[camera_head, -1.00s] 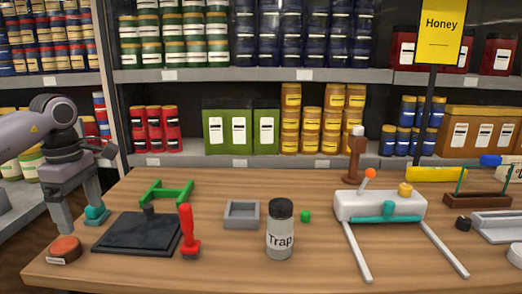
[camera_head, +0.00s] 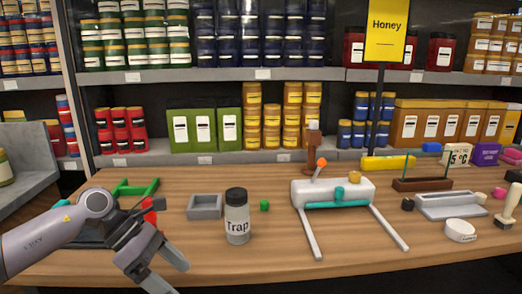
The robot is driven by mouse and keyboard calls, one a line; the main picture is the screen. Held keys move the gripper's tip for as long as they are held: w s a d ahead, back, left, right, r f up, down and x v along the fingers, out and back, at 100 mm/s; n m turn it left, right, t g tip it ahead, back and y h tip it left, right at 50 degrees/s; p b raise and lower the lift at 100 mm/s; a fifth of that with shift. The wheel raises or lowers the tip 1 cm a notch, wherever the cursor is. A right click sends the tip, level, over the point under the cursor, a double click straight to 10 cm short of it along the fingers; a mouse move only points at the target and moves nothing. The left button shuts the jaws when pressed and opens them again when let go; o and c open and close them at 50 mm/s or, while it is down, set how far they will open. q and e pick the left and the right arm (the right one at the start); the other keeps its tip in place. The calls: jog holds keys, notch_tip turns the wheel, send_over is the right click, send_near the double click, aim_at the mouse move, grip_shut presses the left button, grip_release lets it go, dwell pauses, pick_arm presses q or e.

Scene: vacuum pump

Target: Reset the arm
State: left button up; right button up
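My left arm comes in from the left. Its gripper (camera_head: 172,276) hangs low over the front left part of the table (camera_head: 270,262), with its two fingers apart and nothing visible between them. It hides most of the black plate and part of the red-handled tool (camera_head: 150,212) behind it. The jar labelled "Trap" (camera_head: 237,222) stands upright to the right of the gripper, apart from it. The white device (camera_head: 333,191) with a teal bar and two rods stands further right. My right gripper is not in view.
A grey open box (camera_head: 205,207) and a small green piece (camera_head: 264,205) are near the jar. A green frame (camera_head: 135,188) lies behind my arm. A grey tray (camera_head: 452,205) and a white round piece (camera_head: 461,230) are at the right. Stocked shelves stand behind the table.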

pick_arm(q)
jog(key=s+d+n+t+h, duration=0.45)
jog(key=d+n+h, duration=0.55)
jog(key=d+n, duration=0.3)
jog(key=s+a+f+n+t+y, duration=0.2)
jog(key=a+f+n+t+y, duration=0.3)
jog(key=n, duration=0.6)
jog(key=s+a+f+n+t+y, duration=0.2)
jog(key=s+f+n+y, duration=0.15)
jog(key=f+n, duration=0.5)
jog(key=s+a+f+n+t+y, duration=0.1)
jog(key=a+f+n+t+y, duration=0.4)
jog(key=n, duration=0.7)
jog(key=s+a+f+n+g+y, duration=0.3)
jog(key=s+f+n+g, duration=0.2)
jog(key=s, duration=0.4)
jog(key=shift+f+p, duration=0.35)
jog(key=shift+f, duration=0.45)
